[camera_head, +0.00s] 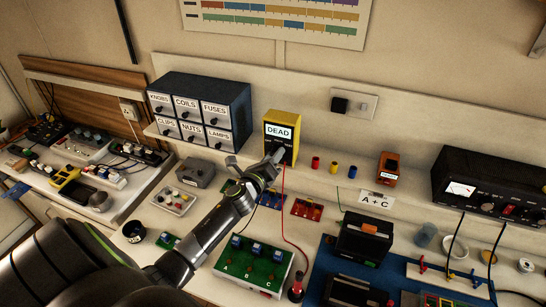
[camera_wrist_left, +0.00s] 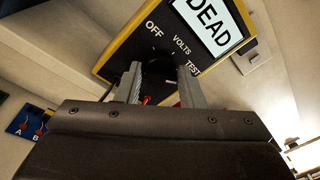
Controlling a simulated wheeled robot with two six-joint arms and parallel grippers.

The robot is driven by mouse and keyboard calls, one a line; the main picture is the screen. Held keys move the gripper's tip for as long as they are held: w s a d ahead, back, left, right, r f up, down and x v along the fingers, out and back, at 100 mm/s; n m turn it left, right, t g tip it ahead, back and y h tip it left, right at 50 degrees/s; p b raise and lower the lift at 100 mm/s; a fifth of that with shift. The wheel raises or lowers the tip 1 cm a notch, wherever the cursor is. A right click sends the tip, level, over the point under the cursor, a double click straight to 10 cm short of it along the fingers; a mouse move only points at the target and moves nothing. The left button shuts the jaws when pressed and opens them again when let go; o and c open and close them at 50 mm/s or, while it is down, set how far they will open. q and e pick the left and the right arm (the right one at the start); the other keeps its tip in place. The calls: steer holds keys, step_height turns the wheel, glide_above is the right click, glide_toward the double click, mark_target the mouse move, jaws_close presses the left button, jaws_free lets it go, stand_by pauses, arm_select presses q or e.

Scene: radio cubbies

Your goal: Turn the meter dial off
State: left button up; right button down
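The yellow meter (camera_head: 280,134) stands on the shelf in the head view, its screen reading DEAD. In the left wrist view the meter (camera_wrist_left: 112,62) fills the top, tilted, with the words OFF, VOLTS and TEST on its dark face. My left gripper (camera_head: 260,163) is at the lower front of the meter. In the left wrist view its two fingers (camera_wrist_left: 161,82) are apart, pointing at the dial area below the words. The dial is dark and largely hidden by the fingers; I cannot tell its setting or whether they touch it. My right gripper is not in view.
A dark drawer cabinet (camera_head: 223,92) stands left of the meter. Red, blue and yellow small posts (camera_head: 333,167) and an orange device (camera_head: 389,168) are to its right. A red lead (camera_head: 284,210) hangs below the meter.

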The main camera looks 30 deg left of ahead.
arm_select(q)
steer(key=shift+c, duration=0.7)
steer(key=shift+d+f+n+y+b, duration=0.15)
steer(key=shift+n+y+b, duration=0.4)
steer(key=shift+n+b, duration=3.2)
steer(key=shift+a+f+n+y+b, duration=0.15)
steer(key=shift+n+y+b, duration=0.45)
steer(key=shift+n+b, duration=3.05)
steer(key=shift+d+f+n+y+b, duration=0.4)
steer(key=shift+n+b, duration=1.45)
steer(key=shift+n, duration=3.75)
steer(key=shift+a+r, duration=0.2)
